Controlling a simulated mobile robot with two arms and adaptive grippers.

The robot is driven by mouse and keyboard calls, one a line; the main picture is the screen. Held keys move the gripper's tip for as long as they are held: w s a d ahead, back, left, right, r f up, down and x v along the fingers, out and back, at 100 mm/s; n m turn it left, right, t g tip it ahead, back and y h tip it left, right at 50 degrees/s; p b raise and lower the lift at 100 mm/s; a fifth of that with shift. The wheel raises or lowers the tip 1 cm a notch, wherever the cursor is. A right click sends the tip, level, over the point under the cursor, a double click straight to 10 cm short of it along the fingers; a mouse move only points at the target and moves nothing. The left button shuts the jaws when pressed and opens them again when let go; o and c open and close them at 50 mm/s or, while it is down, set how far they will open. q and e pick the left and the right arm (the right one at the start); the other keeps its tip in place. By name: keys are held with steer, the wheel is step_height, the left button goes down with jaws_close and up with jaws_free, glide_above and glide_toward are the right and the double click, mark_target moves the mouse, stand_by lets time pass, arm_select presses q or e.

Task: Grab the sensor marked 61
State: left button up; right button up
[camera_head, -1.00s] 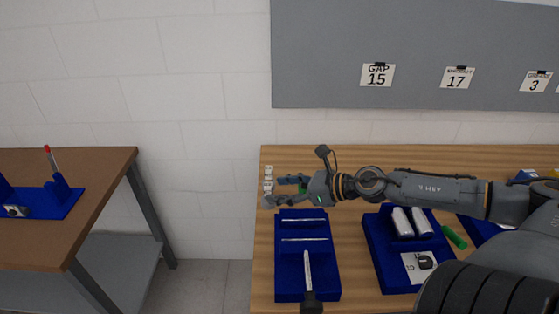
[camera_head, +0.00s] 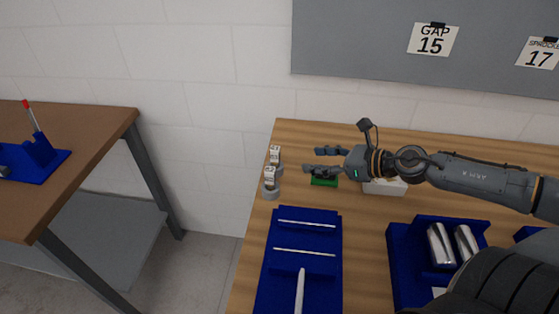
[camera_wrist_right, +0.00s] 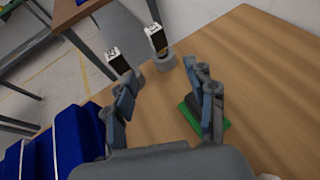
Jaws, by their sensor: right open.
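Two small upright sensors with white printed labels stand on round grey bases near the table's left edge. In the head view one is nearer (camera_head: 270,179) and one farther (camera_head: 275,156); the right wrist view shows the nearer one at left (camera_wrist_right: 117,62) and the farther one at right (camera_wrist_right: 155,38). I cannot read their numbers. My right gripper (camera_head: 314,161) is open and empty, to the right of both sensors and apart from them. In the right wrist view its spread fingers (camera_wrist_right: 164,82) point toward the sensors. My left gripper is not in view.
A green item (camera_head: 324,181) lies below the right fingers. A blue tray (camera_head: 335,240) with thin metal pieces is in front, and another blue tray (camera_head: 402,262) with silver cylinders is at right. Bare wood surrounds the sensors.

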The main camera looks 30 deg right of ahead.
mark_target(275, 160)
steer(key=shift+w+d+f, duration=0.15)
steer(key=shift+w+f, duration=0.25)
steer(key=shift+w+a+f+b, duration=0.1)
steer(key=shift+w+a+b, duration=0.25)
steer(key=shift+w+a, duration=0.15)
steer(key=shift+w+a+f, duration=0.2)
steer(key=shift+w, duration=0.35)
steer(key=shift+w+a+f+p, duration=0.15)
steer(key=shift+w+p, duration=0.25)
steer(key=shift+p, duration=0.1)
steer(key=shift+w+a+f+p, duration=0.2)
steer(key=shift+w+a+p, duration=0.15)
steer(key=shift+w+a, duration=0.1)
steer(key=shift+p+x, duration=0.75)
steer(key=shift+x, duration=0.8)
steer(key=shift+w+a+f+p, duration=0.3)
steer(key=shift+a+p, duration=0.05)
steer(key=p+x, duration=0.1)
steer(key=x, duration=0.2)
steer(key=shift+a+f, duration=0.2)
steer(key=shift+w+a+f, duration=0.2)
steer(key=shift+w+f, duration=0.1)
steer(key=shift+w, duration=0.1)
jaws_close()
